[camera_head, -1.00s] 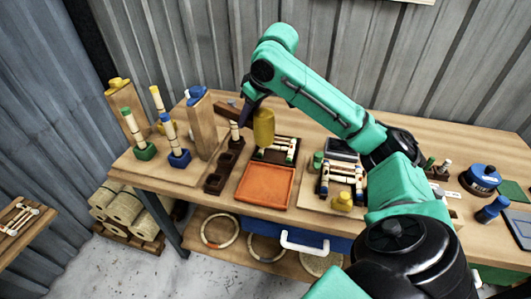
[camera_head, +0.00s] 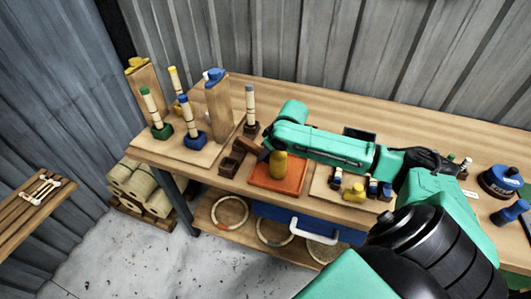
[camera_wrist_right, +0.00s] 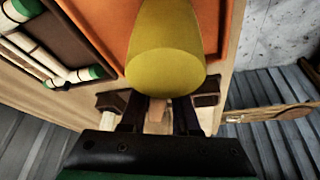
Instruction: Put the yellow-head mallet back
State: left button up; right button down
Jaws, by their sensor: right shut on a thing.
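The yellow-head mallet has a thick yellow head (camera_head: 279,166), which appears upright over the orange tray (camera_head: 262,181). My right gripper (camera_head: 264,154) is at the tray's left back side, shut on the mallet's handle. In the right wrist view the yellow head (camera_wrist_right: 165,48) stands just beyond the fingers (camera_wrist_right: 158,115), with a bit of wooden handle between them. The orange tray (camera_wrist_right: 108,20) lies behind the head there. I cannot tell whether the head touches the tray. My left gripper is not in view.
A dark brown slotted block (camera_head: 231,163) sits left of the orange tray. Upright rattan pieces in coloured holders, such as the blue one (camera_head: 195,139), stand on a board further left. A yellow knobbed piece (camera_head: 355,193) is to the right.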

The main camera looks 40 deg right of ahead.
jog(key=c, duration=0.6)
grip_release()
jog(key=shift+f, duration=0.15)
jog(key=shift+c, duration=0.2)
jog(key=shift+s+r, duration=0.1)
jog(key=shift+r, duration=0.4)
jog(key=v, duration=1)
jog(key=shift+v, duration=0.8)
